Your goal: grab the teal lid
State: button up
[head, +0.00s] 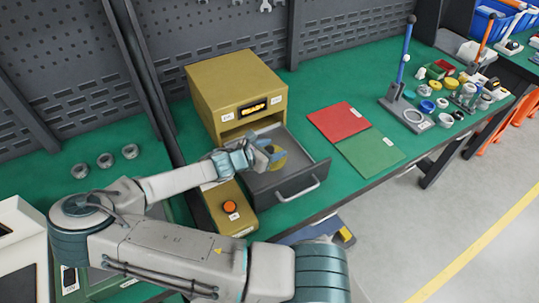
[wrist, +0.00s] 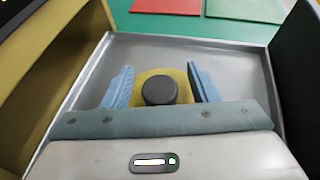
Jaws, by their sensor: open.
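My gripper (head: 268,152) is over the open grey drawer (head: 288,187). In the wrist view my gripper (wrist: 160,69) is open, with one blue finger on each side of a yellow piece with a round dark knob (wrist: 160,90). Gaps show between the knob and the fingers. The yellow piece also shows in the head view (head: 279,162), partly hidden by my gripper. Its lower part is hidden behind my gripper body in the wrist view. I cannot pick out a teal lid for certain in either view.
The drawer sticks out of a yellow cabinet (head: 238,85); its walls stand around my gripper. A yellow box with an orange button (head: 230,207) is at left. Red (head: 338,122) and green (head: 370,153) mats lie to the right. Several small caps and rings crowd the far right.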

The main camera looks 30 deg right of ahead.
jog(key=shift+w+d+f, duration=0.1)
jog(key=shift+d+f, duration=0.05)
jog(key=shift+d, duration=0.15)
grip_shut()
